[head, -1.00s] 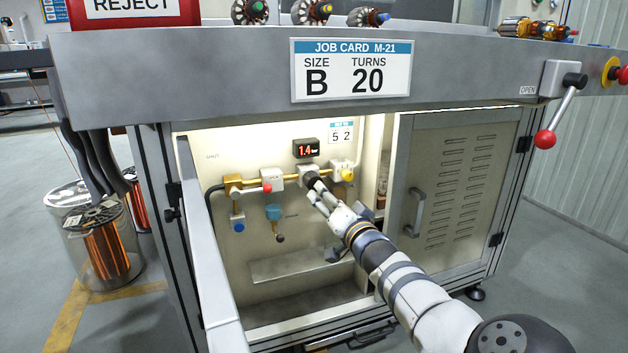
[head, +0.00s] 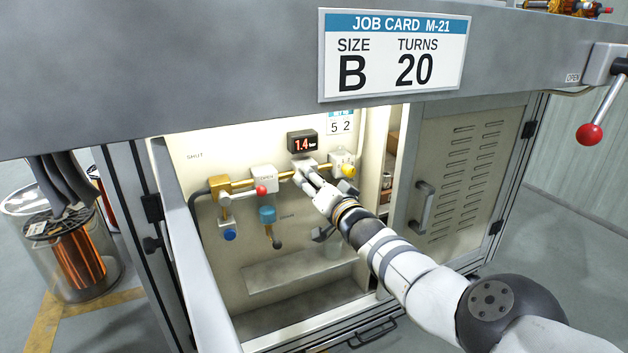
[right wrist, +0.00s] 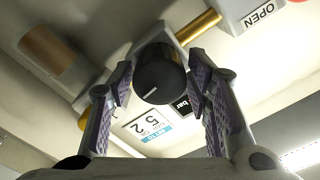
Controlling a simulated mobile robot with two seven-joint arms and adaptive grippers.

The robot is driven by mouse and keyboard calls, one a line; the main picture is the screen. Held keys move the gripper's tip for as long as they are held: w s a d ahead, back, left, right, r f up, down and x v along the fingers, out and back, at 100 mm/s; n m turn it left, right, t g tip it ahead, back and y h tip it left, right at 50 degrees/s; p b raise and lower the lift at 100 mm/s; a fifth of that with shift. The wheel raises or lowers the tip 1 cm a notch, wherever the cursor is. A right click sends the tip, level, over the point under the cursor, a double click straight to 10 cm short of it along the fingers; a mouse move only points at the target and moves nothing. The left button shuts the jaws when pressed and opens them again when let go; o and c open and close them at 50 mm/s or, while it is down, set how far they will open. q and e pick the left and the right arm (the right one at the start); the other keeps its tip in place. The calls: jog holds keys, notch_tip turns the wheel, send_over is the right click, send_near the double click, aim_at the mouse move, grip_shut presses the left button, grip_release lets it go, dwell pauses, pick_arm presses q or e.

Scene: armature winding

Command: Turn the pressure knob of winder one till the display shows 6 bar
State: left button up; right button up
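The display (head: 302,144) above the valve row in the open cabinet reads 1.4 in red. The black pressure knob (right wrist: 160,76) is in the middle of the right wrist view, with a small light mark on its face. My right gripper (right wrist: 160,88) has its two fingers apart, one on each side of the knob, with a narrow gap showing at the left. In the head view, my right gripper (head: 304,176) reaches up to the regulator under the display and hides the knob. My left gripper is not in view.
A red-tipped valve (head: 261,189), a blue fitting (head: 267,215) and a yellow knob (head: 348,170) sit close around the regulator. A label reading 5 2 (head: 341,126) is beside the display. The louvred door (head: 462,165) stands at the right.

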jog(key=c, duration=0.6)
jog(key=shift+m, duration=0.3)
